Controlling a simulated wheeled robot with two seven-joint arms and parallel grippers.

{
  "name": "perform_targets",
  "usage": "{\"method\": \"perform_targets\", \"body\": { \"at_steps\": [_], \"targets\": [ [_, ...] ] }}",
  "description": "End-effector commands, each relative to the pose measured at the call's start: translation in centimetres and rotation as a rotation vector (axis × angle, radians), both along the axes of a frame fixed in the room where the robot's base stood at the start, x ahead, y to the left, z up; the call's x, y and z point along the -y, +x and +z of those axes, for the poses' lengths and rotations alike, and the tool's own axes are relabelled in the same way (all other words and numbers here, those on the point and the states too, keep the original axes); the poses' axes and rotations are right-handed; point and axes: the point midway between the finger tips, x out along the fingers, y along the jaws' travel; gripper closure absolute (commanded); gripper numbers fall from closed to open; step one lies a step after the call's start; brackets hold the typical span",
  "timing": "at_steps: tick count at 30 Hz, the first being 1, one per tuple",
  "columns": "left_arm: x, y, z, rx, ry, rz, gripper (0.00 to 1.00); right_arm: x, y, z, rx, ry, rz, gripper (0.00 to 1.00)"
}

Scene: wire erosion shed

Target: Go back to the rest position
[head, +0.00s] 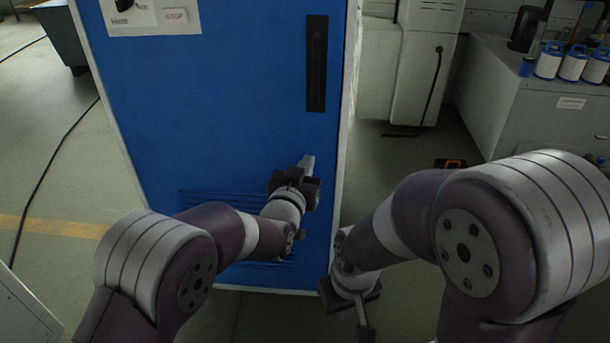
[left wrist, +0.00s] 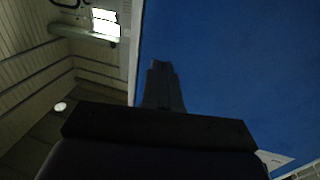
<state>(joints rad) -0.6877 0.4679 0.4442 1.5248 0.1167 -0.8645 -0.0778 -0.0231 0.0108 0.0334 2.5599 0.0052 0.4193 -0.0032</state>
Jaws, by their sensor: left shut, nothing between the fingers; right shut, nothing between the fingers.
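My left gripper (head: 306,165) is in front of the lower part of a blue cabinet door (head: 220,90), below its black recessed handle (head: 316,63). Its fingers are together with nothing between them. In the left wrist view the closed fingers (left wrist: 162,85) point up along the blue panel (left wrist: 235,65); whether they touch it I cannot tell. My right gripper (head: 365,333) hangs low beside the cabinet's lower right edge, pointing down, shut and empty. Its tips reach the bottom of the head view.
Dark vent slots (head: 215,197) cross the cabinet's lower part. A grey bench (head: 535,105) with white-and-blue containers (head: 549,62) stands at the right. A white machine (head: 420,60) stands behind. A black cable (head: 50,165) lies on the open floor at left. A dark orange-marked object (head: 451,163) lies right of the cabinet.

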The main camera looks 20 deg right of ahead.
Motion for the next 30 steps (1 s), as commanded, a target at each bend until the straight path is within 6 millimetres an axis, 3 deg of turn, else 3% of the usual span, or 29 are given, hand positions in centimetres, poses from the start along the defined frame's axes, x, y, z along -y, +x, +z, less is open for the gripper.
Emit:
{"method": "perform_targets", "body": {
  "at_steps": [4,11,14,16,17,18,21,24,30],
  "targets": [
    [-0.8,-2.3,0.1,-0.002,0.001,-0.002,1.00,0.0,0.0,0.4,0.000,0.000,0.000,1.00],
    [-1.2,-3.1,-0.5,-0.019,0.009,-0.002,1.00,0.0,0.0,0.4,0.000,0.000,0.000,1.00],
    [-1.4,-3.9,-4.2,-0.152,0.097,-0.019,1.00,0.0,0.0,0.4,0.000,0.000,0.000,1.00],
    [-2.8,-6.2,-8.8,-0.336,0.227,-0.037,1.00,0.0,0.0,0.4,0.000,0.000,0.000,1.00],
    [-4.4,-7.5,-10.7,-0.437,0.293,-0.035,1.00,0.0,0.0,0.4,0.000,0.000,0.000,1.00],
    [-7.6,-9.1,-12.7,-0.571,0.376,-0.013,1.00,0.0,0.0,0.4,0.000,0.000,0.000,1.00],
    [-15.9,-13.3,-15.3,-0.859,0.518,0.064,1.00,0.0,0.0,0.4,0.000,0.000,0.000,1.00],
    [-22.5,-17.4,-15.8,-1.071,0.586,0.141,1.00,0.0,0.0,0.4,0.000,0.000,0.000,1.00],
    [-32.1,-24.9,-14.6,-1.366,0.595,0.295,1.00,0.0,0.0,0.4,0.000,0.000,0.000,1.00]
  ]
}}
